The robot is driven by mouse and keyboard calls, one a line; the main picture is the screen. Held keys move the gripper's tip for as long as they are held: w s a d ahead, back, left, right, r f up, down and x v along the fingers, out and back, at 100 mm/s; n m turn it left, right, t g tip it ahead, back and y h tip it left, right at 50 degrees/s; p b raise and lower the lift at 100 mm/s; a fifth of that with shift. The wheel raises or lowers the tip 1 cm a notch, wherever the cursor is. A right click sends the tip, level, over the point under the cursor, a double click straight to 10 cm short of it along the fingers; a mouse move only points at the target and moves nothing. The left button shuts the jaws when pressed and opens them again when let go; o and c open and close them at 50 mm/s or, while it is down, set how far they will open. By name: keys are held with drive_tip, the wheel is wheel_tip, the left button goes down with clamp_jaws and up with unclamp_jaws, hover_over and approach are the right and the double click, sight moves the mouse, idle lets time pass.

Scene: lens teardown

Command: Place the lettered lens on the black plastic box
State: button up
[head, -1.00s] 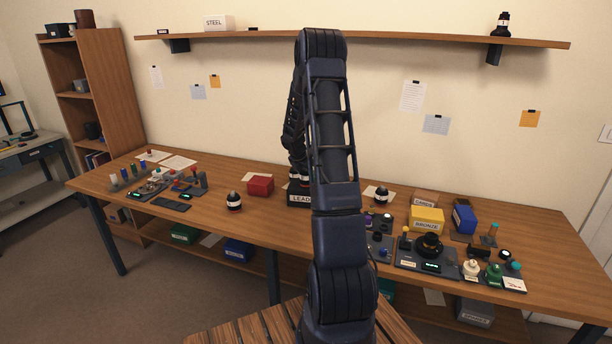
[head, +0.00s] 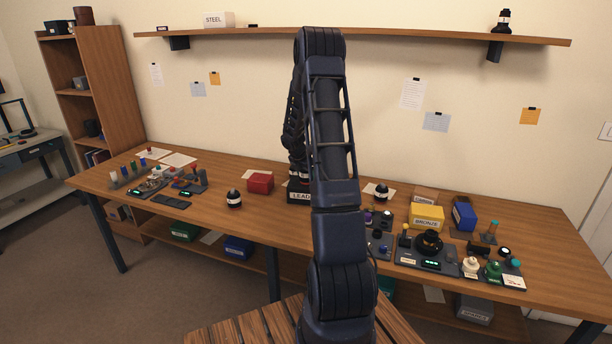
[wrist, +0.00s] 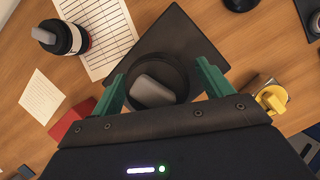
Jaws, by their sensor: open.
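The black plastic box (head: 300,197), its front label starting "LEAD", stands mid-bench, partly behind my arm. It also shows as a dark slab in the wrist view (wrist: 196,38). A dark round lens with a grey top piece (wrist: 153,92) stands on it, between the green fingers of my open gripper (wrist: 162,72). In the head view, only slivers of this lens and its pale and red bands show beside my arm. I cannot read letters on it, or tell whether the fingers touch it. My gripper is hidden in the head view.
A similar banded lens (head: 234,200) stands left of the red box (head: 260,183). Another (head: 381,192) stands on paper to the right; it shows upper left in the wrist view (wrist: 62,38). The yellow bronze box (head: 427,218) and several devices crowd the right side.

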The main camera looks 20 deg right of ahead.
drive_tip(key=shift+r, duration=0.4)
drive_tip(key=s+a+r+m, duration=0.2)
drive_tip(key=s+a+r, duration=0.25)
drive_tip(key=r, duration=0.55)
drive_tip(key=s+a+r+m, duration=0.2)
drive_tip(key=s+a+r, duration=0.25)
drive_tip(key=r, duration=0.55)
drive_tip(key=s+a+r+m+t+y, duration=0.1)
drive_tip(key=s+a+r+m, duration=0.25)
drive_tip(key=s, duration=0.45)
drive_tip(key=s+a+r+m, duration=0.3)
drive_tip(key=s+m, duration=0.2)
drive_tip(key=s, duration=0.2)
drive_tip(key=s+a+r+m+t+y, duration=0.1)
drive_tip(key=s+a+r+m, duration=0.25)
drive_tip(key=s, duration=0.45)
drive_tip(key=s+a+f+m+y, duration=0.1)
drive_tip(key=s+a+m, duration=0.1)
drive_tip(key=s, duration=0.4)
drive_tip(key=s+a+f+m+t+y, duration=0.1)
drive_tip(key=s+a+m, duration=0.1)
drive_tip(key=s+m, duration=0.2)
drive_tip(key=shift+s+a, duration=0.3)
drive_tip(key=shift+s, duration=0.9)
